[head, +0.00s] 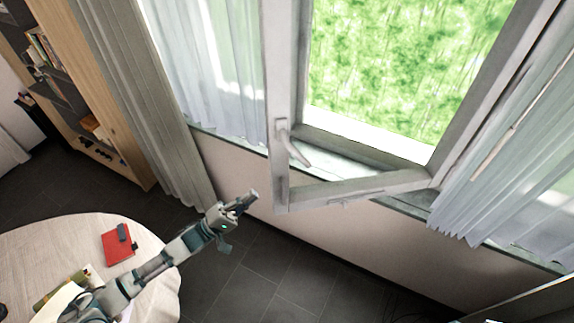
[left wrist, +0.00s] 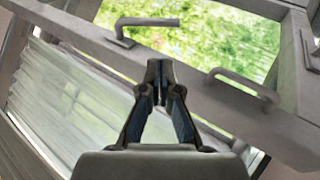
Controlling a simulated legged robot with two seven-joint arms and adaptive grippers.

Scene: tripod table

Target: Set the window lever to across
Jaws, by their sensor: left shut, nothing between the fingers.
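The window sash (head: 280,182) has a grey frame and stands swung open into the room. The window lever (head: 296,149) sits on its left upright, its arm slanting down and to the right in the head view. In the left wrist view a bent lever (left wrist: 150,22) shows at the upper left, beyond the fingertips. My left gripper (head: 254,195) is shut and empty, below and left of the lever and apart from it. In the left wrist view its fingertips (left wrist: 160,68) meet in the middle. My right gripper is not in view.
A second handle (left wrist: 240,83) is on the frame at right in the left wrist view. Curtains (head: 215,65) hang beside the window. A round table (head: 60,235) with a red book (head: 118,245) stands at lower left. The dark floor (head: 265,285) between is clear.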

